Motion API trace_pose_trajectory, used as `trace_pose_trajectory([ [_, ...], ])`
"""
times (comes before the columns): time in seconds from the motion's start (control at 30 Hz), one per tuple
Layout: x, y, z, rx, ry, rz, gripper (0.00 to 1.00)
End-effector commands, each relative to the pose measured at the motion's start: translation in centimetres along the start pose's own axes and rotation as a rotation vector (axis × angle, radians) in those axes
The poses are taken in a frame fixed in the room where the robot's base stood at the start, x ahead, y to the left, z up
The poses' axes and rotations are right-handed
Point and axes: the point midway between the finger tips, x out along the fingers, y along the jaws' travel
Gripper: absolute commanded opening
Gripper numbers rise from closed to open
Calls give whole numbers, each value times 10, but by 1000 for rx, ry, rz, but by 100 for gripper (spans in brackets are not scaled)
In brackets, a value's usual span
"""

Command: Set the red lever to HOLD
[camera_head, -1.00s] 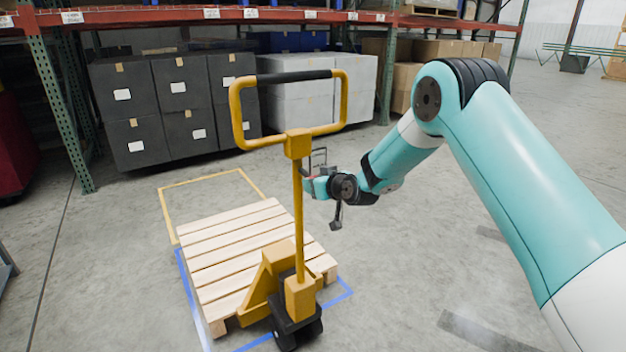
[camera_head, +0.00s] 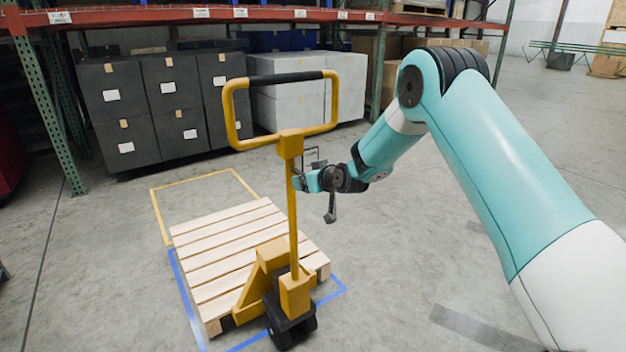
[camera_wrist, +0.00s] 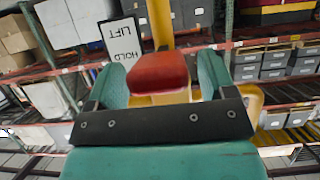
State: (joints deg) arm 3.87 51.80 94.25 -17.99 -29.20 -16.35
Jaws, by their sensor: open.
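The red lever (camera_wrist: 158,72) shows in the wrist view as a wide red knob in front of the yellow pallet jack parts. My gripper (camera_wrist: 161,78) is open, with one teal finger on each side of the knob; I cannot tell whether they touch it. A white plate (camera_wrist: 121,42) beside the left finger reads HOLD and LIFT, upside down in this view. In the head view my gripper (camera_head: 304,181) is at the upright post of the yellow pallet jack (camera_head: 292,215), below its loop handle (camera_head: 287,78). The lever cannot be made out there.
A wooden pallet (camera_head: 225,245) lies on the floor at the jack, by blue and yellow floor lines. Dark totes (camera_head: 120,135) and white totes (camera_head: 290,105) stand under the rack beam (camera_head: 200,14) behind.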

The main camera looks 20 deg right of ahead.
Motion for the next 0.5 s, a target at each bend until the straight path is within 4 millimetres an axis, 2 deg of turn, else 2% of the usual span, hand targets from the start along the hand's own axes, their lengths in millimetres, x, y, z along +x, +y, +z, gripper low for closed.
trace_pose_trajectory([
  [0.13,-9,0,0,-1,0,0,77],
  [0.23,-25,0,0,0,0,1,77],
  [0.5,-94,1,1,1,2,2,77],
])
